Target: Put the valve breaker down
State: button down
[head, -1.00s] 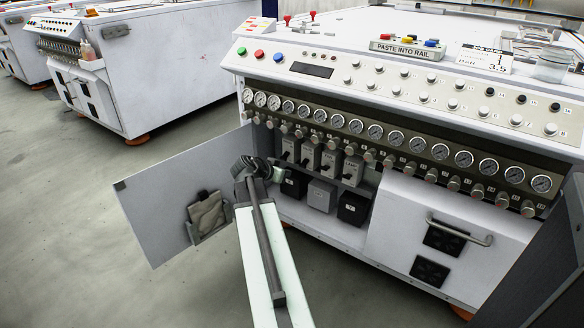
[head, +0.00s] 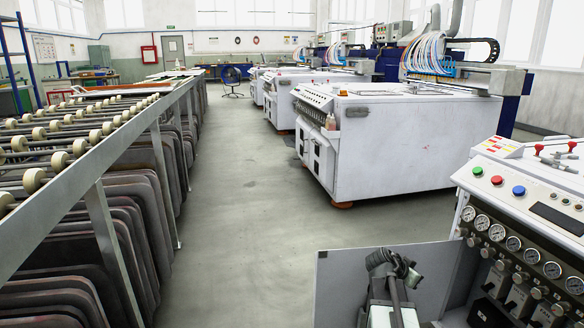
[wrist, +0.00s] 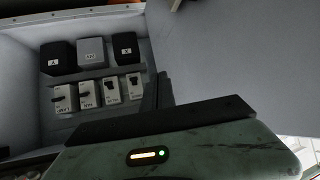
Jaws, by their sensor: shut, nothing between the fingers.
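Inside an open cabinet, a row of white breakers shows in the wrist view, each with a black lever. The two at the left carry labels that look like LAMP (wrist: 64,100) and FAN (wrist: 88,95). The labels of the third breaker (wrist: 110,91) and the rightmost breaker (wrist: 134,86) are too small to read, so I cannot tell which is the valve breaker. The levers of these two sit nearer the boxes' side. My gripper (wrist: 161,90) is shut and empty, just right of the row in the picture. In the head view breakers (head: 517,298) show at the bottom right edge.
Dark and grey boxes (wrist: 91,54) stand beside the breaker row. The open cabinet door (head: 345,285) stands left of my arm. Gauges (head: 513,243) and buttons (head: 497,180) line the panel above. A roller rack (head: 100,190) is at left; the aisle floor (head: 230,220) is clear.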

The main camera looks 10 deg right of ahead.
jog(key=w+a+r+n+t+y+p, duration=0.1)
jog(key=w+a+r+p, duration=0.1)
jog(key=a, duration=0.6)
jog(key=w+a+r+n+y+p, duration=0.2)
jog(key=a, duration=0.6)
jog(key=s+a+f+n+g+y+p, duration=0.1)
jog(key=s+a+n+y+p, duration=0.2)
jog(key=a, duration=0.6)
jog(key=s+a+f+n+g+y, duration=0.1)
jog(key=s+a+n+g+y, duration=0.2)
jog(key=a, duration=0.5)
jog(key=s+a+f+n+y+p, duration=0.15)
jog(key=s+a+n, duration=0.3)
jog(key=a, duration=0.45)
notch_tip(320, 180, up, 39)
jog(key=n+p, duration=0.1)
jog(key=p, duration=3.7)
jog(key=shift+w, duration=0.25)
jog(key=shift+d+n, duration=0.1)
jog(key=shift+n, duration=0.15)
